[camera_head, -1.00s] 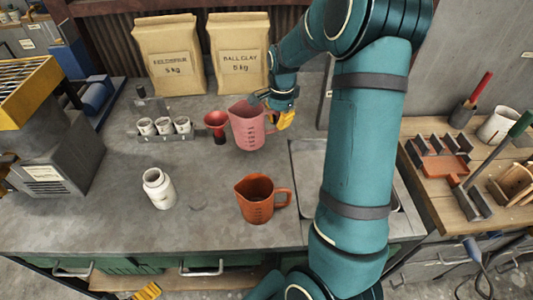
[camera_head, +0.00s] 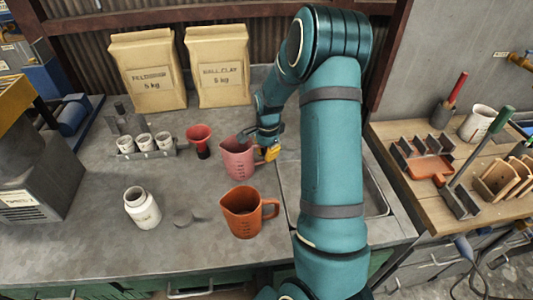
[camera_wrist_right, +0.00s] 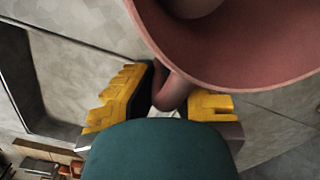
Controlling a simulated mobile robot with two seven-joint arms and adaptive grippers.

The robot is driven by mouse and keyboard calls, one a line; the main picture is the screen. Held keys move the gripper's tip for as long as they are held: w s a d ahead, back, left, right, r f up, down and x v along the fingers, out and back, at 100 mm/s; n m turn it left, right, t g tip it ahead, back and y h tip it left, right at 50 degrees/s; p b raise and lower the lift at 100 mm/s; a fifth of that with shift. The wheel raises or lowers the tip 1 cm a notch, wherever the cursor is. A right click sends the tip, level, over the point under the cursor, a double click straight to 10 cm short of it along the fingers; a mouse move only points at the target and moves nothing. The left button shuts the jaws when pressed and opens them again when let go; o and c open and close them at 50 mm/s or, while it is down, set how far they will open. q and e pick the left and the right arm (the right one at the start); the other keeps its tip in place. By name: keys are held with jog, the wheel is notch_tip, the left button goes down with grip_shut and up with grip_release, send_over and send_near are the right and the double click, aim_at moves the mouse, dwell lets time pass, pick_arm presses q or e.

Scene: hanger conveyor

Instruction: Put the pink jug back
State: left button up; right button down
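The pink jug (camera_head: 239,158) is upright at the middle of the grey counter, right of the red funnel and behind the orange jug. I cannot tell for sure whether its base touches the counter. My right gripper (camera_head: 270,148) is at the jug's right side, at its handle. In the right wrist view the pink jug's rim (camera_wrist_right: 225,75) fills the top right. My left gripper is not in view.
An orange jug (camera_head: 244,212) stands in front. A red funnel (camera_head: 199,138), small white cups (camera_head: 145,142) and a white jar (camera_head: 142,208) are to the left. Two clay bags (camera_head: 218,68) stand behind. A sink (camera_head: 372,195) is at right, partly behind my arm.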

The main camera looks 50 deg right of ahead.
jog(key=shift+r, duration=0.1)
jog(key=c, duration=1.1)
grip_release()
jog(key=shift+c, duration=0.2)
notch_tip(320, 180, up, 12)
jog(key=shift+s+d+r+p, duration=0.1)
jog(key=shift+p, duration=0.95)
